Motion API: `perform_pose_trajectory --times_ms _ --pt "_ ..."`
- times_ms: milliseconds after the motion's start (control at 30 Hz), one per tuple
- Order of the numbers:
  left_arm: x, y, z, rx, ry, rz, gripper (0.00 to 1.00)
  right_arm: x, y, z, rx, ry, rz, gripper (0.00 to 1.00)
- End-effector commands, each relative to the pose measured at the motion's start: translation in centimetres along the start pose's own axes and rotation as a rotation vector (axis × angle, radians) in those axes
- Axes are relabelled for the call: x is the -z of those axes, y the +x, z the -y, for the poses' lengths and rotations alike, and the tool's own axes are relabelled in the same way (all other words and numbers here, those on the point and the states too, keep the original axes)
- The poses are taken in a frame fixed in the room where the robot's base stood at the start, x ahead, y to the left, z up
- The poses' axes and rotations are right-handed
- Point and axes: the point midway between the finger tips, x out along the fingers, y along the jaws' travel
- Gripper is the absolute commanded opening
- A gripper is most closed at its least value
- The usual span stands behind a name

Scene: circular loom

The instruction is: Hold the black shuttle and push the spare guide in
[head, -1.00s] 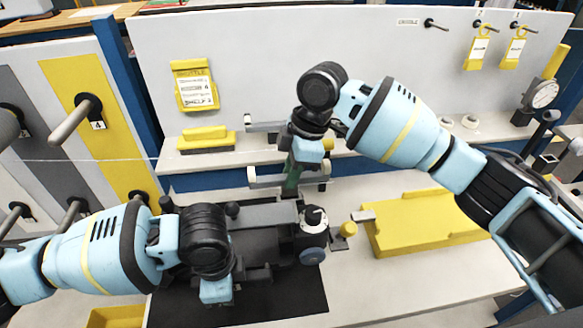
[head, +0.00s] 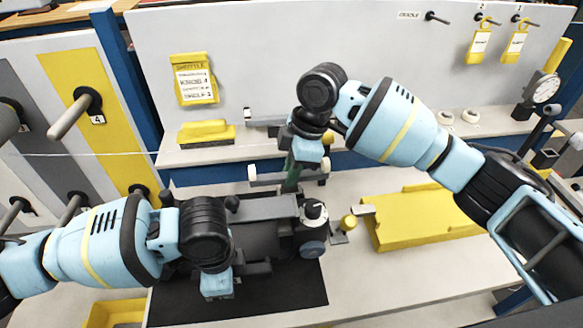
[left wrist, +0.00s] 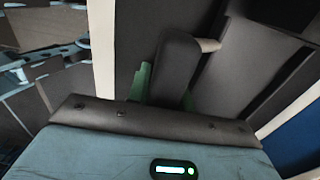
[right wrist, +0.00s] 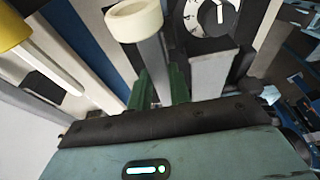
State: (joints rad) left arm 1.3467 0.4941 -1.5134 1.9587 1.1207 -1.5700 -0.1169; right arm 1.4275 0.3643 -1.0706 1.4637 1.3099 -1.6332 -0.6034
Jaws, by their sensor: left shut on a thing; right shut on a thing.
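The black shuttle (head: 255,242) lies on the dark mat in the lower middle of the head view. My left gripper (head: 217,290) is low at its near side, its fingers hidden there. In the left wrist view, green fingers (left wrist: 160,88) are shut on a dark upright piece (left wrist: 176,62), apparently part of the shuttle. My right gripper (head: 292,180) points down behind the shuttle, shut on the spare guide, a grey bar with cream ends (head: 262,178). The right wrist view shows its cream roller (right wrist: 134,20) close up. Whether the guide touches the shuttle is hidden.
A dial knob (head: 314,210) tops the shuttle's right end. A yellow block (head: 415,225) stands to the right, with a small yellow knob (head: 348,222) between. A yellow piece (head: 205,132) lies on the back shelf. The front right tabletop is clear.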

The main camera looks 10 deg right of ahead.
Motion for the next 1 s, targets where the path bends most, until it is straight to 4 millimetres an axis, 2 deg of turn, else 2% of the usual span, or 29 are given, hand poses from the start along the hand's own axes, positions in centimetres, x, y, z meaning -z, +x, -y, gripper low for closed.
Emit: perform_pose_trajectory --times_ms 600,633,800,1000 --pt "0.0 0.2 -0.1 -0.004 0.000 0.002 0.00 -0.7 2.6 0.0 0.002 0.001 0.000 0.00" --pt "0.0 0.2 -0.1 -0.004 0.000 0.002 0.00 -0.7 2.6 0.0 0.001 0.001 0.000 0.22" --pt "0.0 0.2 -0.1 -0.004 0.000 0.002 0.00 -0.7 2.5 0.0 0.001 0.001 0.000 0.44" --pt "0.0 0.2 -0.1 -0.004 0.000 0.002 0.00 -0.7 2.5 0.0 0.001 0.000 0.000 0.45"
